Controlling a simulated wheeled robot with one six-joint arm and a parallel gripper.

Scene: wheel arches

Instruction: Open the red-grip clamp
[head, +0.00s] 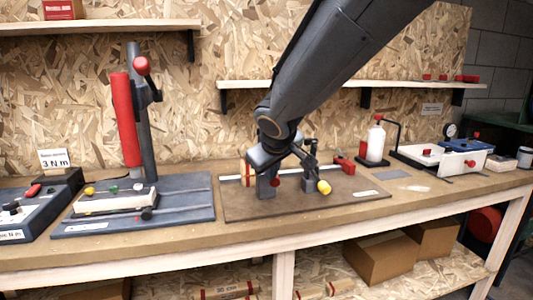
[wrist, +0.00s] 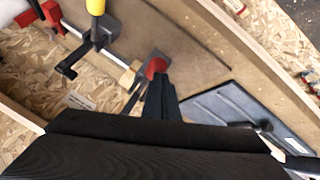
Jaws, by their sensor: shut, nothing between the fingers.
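A red grip (head: 275,182) shows on the left clamp of the brown board (head: 240,208) in the head view. In the wrist view the red grip (wrist: 157,68) lies just beyond my fingertips; whether they touch it I cannot tell. A second clamp with a yellow grip (head: 324,187) stands to its right; the yellow grip (wrist: 95,7) also shows at the wrist view's top. My gripper (head: 268,168) is over the left clamp, its fingers shut and empty. My gripper (wrist: 163,82) hides part of the clamp's body in the wrist view.
A red bar-end piece (head: 343,163) sits on the board's right. A press with a red-knobbed lever (head: 142,66) stands to the left. A white bottle (head: 376,142) and a white box (head: 462,160) are to the right. The board's front is clear.

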